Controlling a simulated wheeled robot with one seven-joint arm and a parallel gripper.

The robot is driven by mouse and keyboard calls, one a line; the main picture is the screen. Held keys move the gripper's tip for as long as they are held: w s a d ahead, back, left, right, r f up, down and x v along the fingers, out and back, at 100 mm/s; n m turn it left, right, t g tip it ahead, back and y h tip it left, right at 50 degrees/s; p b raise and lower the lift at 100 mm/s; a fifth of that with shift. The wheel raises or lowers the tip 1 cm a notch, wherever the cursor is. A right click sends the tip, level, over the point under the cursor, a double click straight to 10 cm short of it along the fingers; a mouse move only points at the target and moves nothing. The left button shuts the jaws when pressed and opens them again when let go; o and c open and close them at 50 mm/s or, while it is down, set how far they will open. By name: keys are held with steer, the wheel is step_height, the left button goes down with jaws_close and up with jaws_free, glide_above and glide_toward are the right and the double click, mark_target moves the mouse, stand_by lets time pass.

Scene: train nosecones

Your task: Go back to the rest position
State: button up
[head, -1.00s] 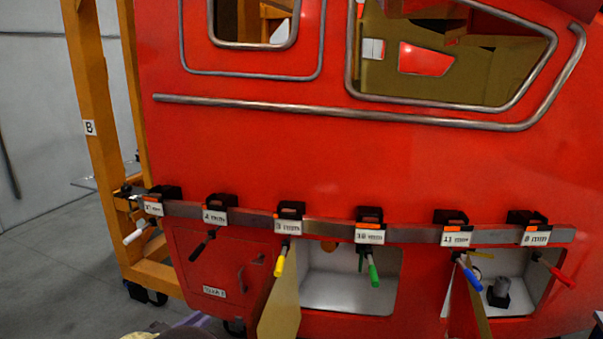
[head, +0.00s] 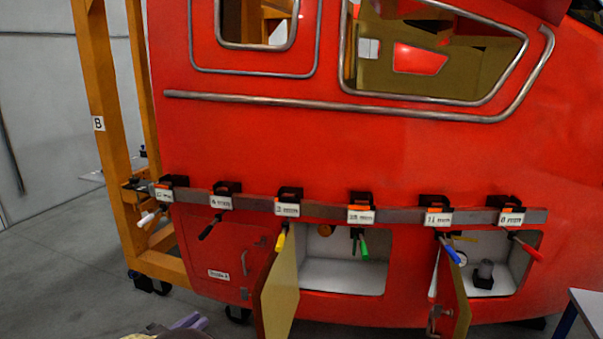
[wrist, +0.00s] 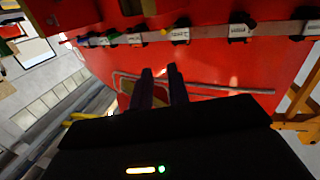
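My gripper (wrist: 160,74) shows in the wrist view as two dark fingers with a gap between them and nothing in the gap. Its fingers point toward the red nosecone (wrist: 225,62), which looks turned over in that view. In the head view the red nosecone (head: 300,150) fills most of the picture. The gripper cannot be made out in the head view.
A metal rail (head: 325,211) carries several labelled holders with coloured-handled tools. Two hatch doors (head: 278,295) and (head: 455,290) stand open below it. An orange frame (head: 95,120) stands left; a table corner (head: 585,308) shows lower right. Grey floor (head: 60,270) at left is clear.

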steer(key=w+d+r+n+t+y, duration=0.1)
steer(key=w+d+r+y, duration=0.15)
steer(key=w, duration=0.25)
steer(key=w+d+r+n+y, duration=0.2)
steer(key=w+d+y, duration=0.2)
steer(key=w, duration=0.2)
steer(key=d+n+g+y, duration=0.2)
steer(key=d+y, duration=0.2)
steer(key=d, duration=0.6)
steer(key=s+d+f+g, duration=0.4)
steer(key=s+d+g, duration=0.2)
steer(key=s+d, duration=0.65)
steer(key=s+d+f+g, duration=0.45)
steer(key=s+d, duration=0.65)
steer(key=s, duration=0.3)
step_height(320, 180, down, 21)
steer(key=b, duration=2.2)
step_height(320, 180, up, 22)
steer(key=p, duration=2.2)
steer(key=shift+w+a+n+g+h, duration=0.2)
steer(key=shift+a+n+g+h, duration=0.15)
steer(key=shift+a+n+h, duration=0.1)
